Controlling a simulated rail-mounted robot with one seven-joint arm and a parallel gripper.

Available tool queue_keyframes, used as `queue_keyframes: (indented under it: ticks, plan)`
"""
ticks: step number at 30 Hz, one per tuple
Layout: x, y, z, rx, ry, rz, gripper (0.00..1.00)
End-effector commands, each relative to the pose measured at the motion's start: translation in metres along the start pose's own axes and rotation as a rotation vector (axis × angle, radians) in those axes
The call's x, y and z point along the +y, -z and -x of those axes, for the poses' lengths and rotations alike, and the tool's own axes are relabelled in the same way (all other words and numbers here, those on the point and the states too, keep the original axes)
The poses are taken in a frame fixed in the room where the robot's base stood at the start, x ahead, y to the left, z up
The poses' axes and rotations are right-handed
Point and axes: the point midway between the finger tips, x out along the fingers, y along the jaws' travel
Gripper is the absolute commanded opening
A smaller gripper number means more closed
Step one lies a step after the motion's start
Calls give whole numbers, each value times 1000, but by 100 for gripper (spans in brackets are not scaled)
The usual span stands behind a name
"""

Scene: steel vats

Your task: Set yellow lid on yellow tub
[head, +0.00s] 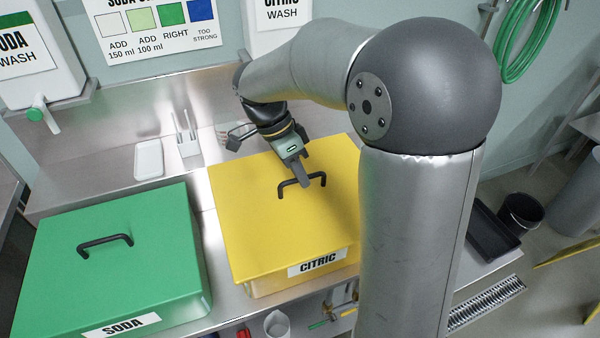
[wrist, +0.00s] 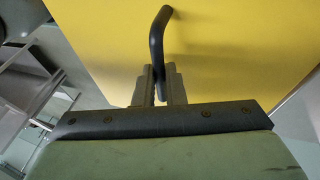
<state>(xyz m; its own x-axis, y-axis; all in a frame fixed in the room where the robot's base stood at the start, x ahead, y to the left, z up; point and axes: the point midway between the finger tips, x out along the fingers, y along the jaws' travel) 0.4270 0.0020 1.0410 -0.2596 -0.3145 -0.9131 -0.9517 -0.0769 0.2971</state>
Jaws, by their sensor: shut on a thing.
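The yellow lid (head: 245,215) is a flat square with a black bar handle (head: 318,176). It lies over the yellow tub (head: 270,288), whose visible front is a narrow strip below the lid beside the CITRIC label (head: 317,263). I cannot tell whether the lid is fully seated or slightly raised. My gripper (head: 298,180) points down at the lid's middle and is shut on the handle. In the wrist view, my fingers (wrist: 160,85) close around the handle (wrist: 157,40), with the lid (wrist: 225,45) filling the background. The tub's inside is hidden.
A green lidded tub (head: 110,245) labelled SODA stands close on the left. A white tray (head: 149,160) and an upright metal holder (head: 187,140) are behind on the steel counter (head: 75,185). A pale jug (head: 277,323) and taps are below the yellow tub's front.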

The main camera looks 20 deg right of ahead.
Motion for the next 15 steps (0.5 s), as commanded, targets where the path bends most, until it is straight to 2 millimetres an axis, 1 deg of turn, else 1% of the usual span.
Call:
queue_keyframes:
  ticks: [15]
  plan:
    - [-45, -6, -21, 0, -1, 0, 0]
